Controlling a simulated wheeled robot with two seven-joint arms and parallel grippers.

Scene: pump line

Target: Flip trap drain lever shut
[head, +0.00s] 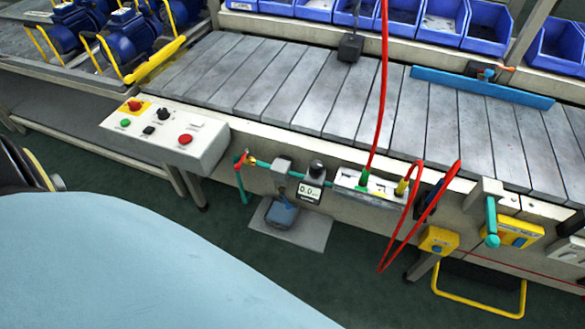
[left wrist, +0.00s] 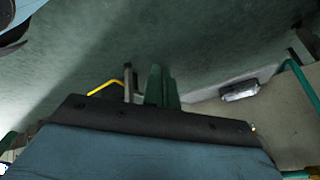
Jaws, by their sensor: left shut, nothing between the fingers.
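A small valve with a red handle (head: 240,160) and teal pipe sits at the left end of the fittings on the conveyor's front rail. A teal lever (head: 491,218) hangs down farther right. I cannot tell for sure which is the trap drain lever. My left gripper (left wrist: 145,84) shows only in the left wrist view, shut and empty, with the floor behind it. My right gripper is not in view.
A control box (head: 165,135) with buttons juts out at the left. Red hoses (head: 384,85) hang by the rail. A yellow floor-level frame (head: 480,300) stands at the lower right. Blue bins (head: 380,18) line the back. Pumps (head: 130,35) stand at the upper left. My pale blue body covers the lower left.

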